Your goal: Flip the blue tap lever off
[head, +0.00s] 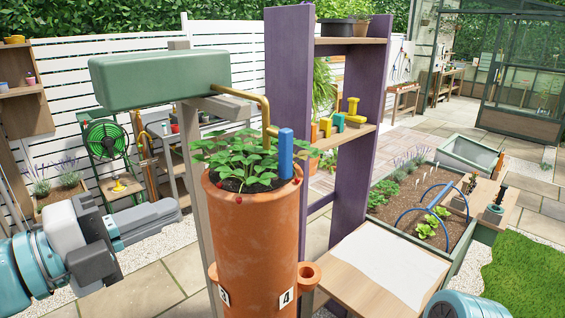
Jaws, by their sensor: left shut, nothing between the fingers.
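The blue tap lever (286,153) stands upright at the end of a brass pipe (265,108). The pipe bends down from a green tank (160,78). The lever is over the right rim of a tall terracotta planter (255,225) filled with leafy strawberry plants (238,158). My left gripper (172,212) is shut and empty, left of the planter and lower than the lever, well apart from it. My right gripper is out of view; only a rounded part of my arm shows at the bottom right.
A purple shelf post (288,60) rises just behind the lever. A grey wooden post (197,190) stands between my left gripper and the planter. A side pocket (309,274) juts from the planter's right. A wooden table (385,265) with a white sheet is at right.

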